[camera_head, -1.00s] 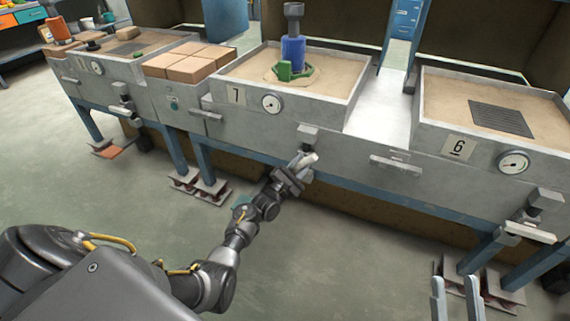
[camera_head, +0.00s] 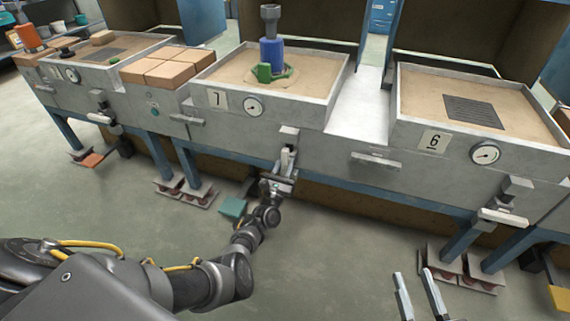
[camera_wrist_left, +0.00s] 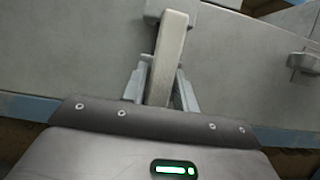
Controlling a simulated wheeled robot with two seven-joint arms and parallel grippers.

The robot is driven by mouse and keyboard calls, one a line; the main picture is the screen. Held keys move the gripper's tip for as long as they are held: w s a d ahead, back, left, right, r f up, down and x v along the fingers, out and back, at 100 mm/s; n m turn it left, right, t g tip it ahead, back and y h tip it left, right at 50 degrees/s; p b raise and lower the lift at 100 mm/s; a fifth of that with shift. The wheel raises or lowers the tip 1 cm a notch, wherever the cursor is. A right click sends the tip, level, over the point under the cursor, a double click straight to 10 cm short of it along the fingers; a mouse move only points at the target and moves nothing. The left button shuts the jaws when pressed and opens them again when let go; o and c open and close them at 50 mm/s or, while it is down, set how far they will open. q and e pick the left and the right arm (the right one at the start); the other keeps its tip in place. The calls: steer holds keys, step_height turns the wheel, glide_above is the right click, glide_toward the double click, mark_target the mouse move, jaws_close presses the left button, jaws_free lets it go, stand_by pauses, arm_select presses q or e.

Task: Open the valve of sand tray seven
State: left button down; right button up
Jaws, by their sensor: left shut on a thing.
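Sand tray seven (camera_head: 330,97) is a grey sand-filled tray with a "7" plate (camera_head: 217,98) and a dial. Its valve (camera_head: 289,134) sits on the front wall below the tray. The pale lever handle (camera_head: 287,157) hangs roughly straight down from it. In the left wrist view the handle (camera_wrist_left: 171,45) runs between the two fingers. My left gripper (camera_head: 281,177) is shut on the handle; it also shows in the left wrist view (camera_wrist_left: 160,88). My right gripper (camera_head: 417,293) is open and empty at the bottom of the head view, away from the valve.
Tray six (camera_head: 560,135) stands to the right; its valve handle (camera_head: 503,217) lies roughly level. A blue-and-green object (camera_head: 271,55) stands in tray seven's sand. Brick-like blocks (camera_head: 167,68) lie to its left. Blue legs and foot pedals (camera_head: 186,190) stand below. The floor in front is mostly clear.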

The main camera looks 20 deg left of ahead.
arm_select(q)
steer(key=shift+d+n, duration=0.1)
steer(key=shift+n, duration=0.2)
arm_select(e)
steer(key=shift+d+f, duration=0.1)
steer(key=shift+f, duration=0.1)
arm_select(q)
steer(key=c, duration=1.2)
jaws_free()
steer(key=shift+c, duration=0.2)
steer(key=shift+s+f, duration=0.15)
steer(key=shift+s, duration=0.15)
steer(key=p+v, duration=0.2)
steer(key=v, duration=0.8)
arm_select(e)
steer(key=d+f+m+g+h, duration=0.1)
steer(key=d+f+g+h, duration=0.3)
steer(key=f, duration=0.3)
steer(key=shift+w+m+h, duration=0.3)
arm_select(q)
steer(key=shift+s+d, duration=0.1)
steer(key=shift+s, duration=0.05)
